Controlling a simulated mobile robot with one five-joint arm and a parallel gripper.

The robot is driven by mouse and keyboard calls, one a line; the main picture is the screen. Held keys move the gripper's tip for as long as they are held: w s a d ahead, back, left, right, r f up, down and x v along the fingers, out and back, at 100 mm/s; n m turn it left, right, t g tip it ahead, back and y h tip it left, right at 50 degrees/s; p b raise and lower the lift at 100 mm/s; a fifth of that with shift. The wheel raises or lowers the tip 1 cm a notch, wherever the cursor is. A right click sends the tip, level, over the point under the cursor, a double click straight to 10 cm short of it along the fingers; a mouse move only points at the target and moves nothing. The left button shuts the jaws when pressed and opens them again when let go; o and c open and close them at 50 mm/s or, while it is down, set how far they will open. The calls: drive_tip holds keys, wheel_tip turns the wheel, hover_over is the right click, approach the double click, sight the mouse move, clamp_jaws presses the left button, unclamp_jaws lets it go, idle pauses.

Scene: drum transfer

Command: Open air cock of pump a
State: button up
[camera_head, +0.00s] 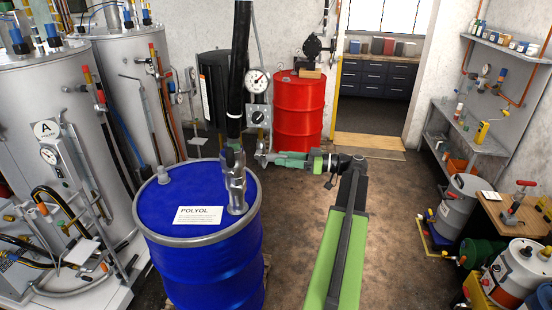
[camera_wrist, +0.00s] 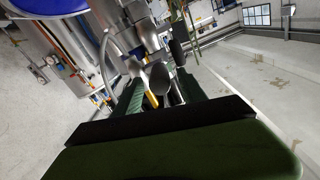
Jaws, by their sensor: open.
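A pump with a tall black cylinder (camera_head: 237,75) stands on the blue drum (camera_head: 180,260), whose lid carries a POLYOL label. Its grey metal lower body (camera_head: 235,185) rises from the drum lid. A round white gauge (camera_head: 257,80) and a grey box with a black knob (camera_head: 258,116) are beside the cylinder. I cannot tell which small part is the air cock. My gripper (camera_head: 262,158) is open, just right of the pump body and below the knob box, pointing left. In the wrist view, my gripper (camera_wrist: 156,85) has grey metal parts between and beyond its fingers; contact is unclear.
A large tank marked A (camera_head: 45,130) with hoses and valves stands at the left. A red drum (camera_head: 298,115) with a second pump is behind. Shelves (camera_head: 470,140) and a wooden bench (camera_head: 505,215) line the right. Brown floor is clear around my arm's right side.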

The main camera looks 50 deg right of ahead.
sight(268, 157)
drive_tip(key=shift+x, duration=1.6)
clamp_jaws()
